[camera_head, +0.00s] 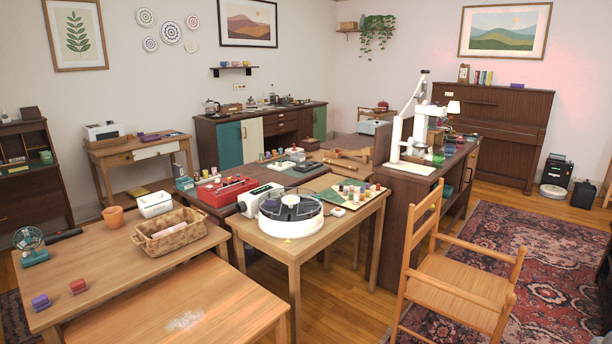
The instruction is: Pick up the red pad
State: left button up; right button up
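A small red block-shaped pad (77,286) lies on the light wooden table (120,262) at the left front. It is near the table's front left part, beside a similar purple-blue pad (41,302). The two are a little apart. Neither of my grippers shows in the head view.
The same table holds a green fan (31,252), an orange cup (113,216), a white container (154,204) and a wicker basket (172,234). A lower wooden table (225,293) with a whitish patch stands in front. A wooden chair (462,287) stands on the right.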

aim_at(78, 287)
jog(key=u, duration=1.35)
